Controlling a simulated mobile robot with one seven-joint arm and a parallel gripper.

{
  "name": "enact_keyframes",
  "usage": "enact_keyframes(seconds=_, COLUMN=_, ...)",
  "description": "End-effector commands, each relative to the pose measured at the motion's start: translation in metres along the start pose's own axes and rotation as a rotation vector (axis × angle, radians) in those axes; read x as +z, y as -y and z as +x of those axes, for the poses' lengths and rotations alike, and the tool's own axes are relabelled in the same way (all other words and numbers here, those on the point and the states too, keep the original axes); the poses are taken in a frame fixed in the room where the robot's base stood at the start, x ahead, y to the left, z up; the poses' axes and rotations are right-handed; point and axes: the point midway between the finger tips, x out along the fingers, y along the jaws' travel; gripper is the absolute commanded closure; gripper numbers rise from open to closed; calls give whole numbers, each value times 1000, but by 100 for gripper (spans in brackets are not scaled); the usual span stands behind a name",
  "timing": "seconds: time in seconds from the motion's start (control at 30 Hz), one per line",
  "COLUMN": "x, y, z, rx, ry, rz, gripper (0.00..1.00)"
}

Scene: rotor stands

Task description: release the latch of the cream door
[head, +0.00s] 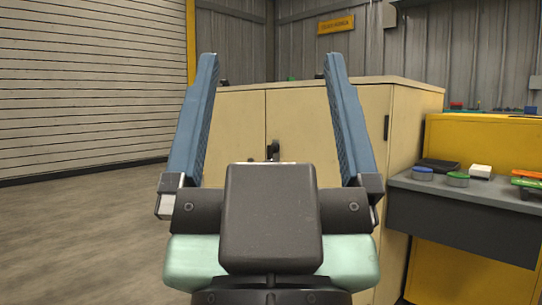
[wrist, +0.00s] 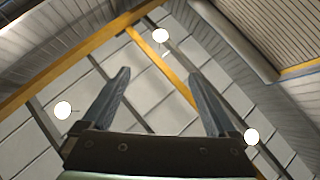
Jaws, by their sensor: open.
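The cream cabinet (head: 295,125) stands ahead in the head view, with two door panels on its front. A small black latch or handle (head: 273,151) sits near the seam between the doors. A dark vertical handle (head: 386,127) is near the cabinet's right edge. My gripper (head: 268,66) is raised close to the camera with its blue-grey fingers spread wide and nothing between them. The latch shows in the gap between the fingers, beyond the gripper, and its lower part is hidden. The wrist view shows my gripper (wrist: 158,88) pointing up at the ceiling; no door is seen there.
At the right, a grey shelf (head: 460,225) on a yellow cabinet (head: 485,143) holds a blue button (head: 422,173), a green button (head: 457,179) and small items. Open floor (head: 85,230) lies at the left, before a slatted wall (head: 90,80).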

Motion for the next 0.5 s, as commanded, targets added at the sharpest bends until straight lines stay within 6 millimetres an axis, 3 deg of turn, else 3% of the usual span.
enact_keyframes(seconds=0.03, x=-1, y=0, z=1, rx=0, ry=0, rz=0, gripper=18)
enact_keyframes(seconds=0.27, x=-21, y=0, z=22, rx=0, ry=0, rz=0, gripper=59)
enact_keyframes(seconds=0.5, x=-71, y=0, z=75, rx=0, ry=0, rz=1, gripper=100)
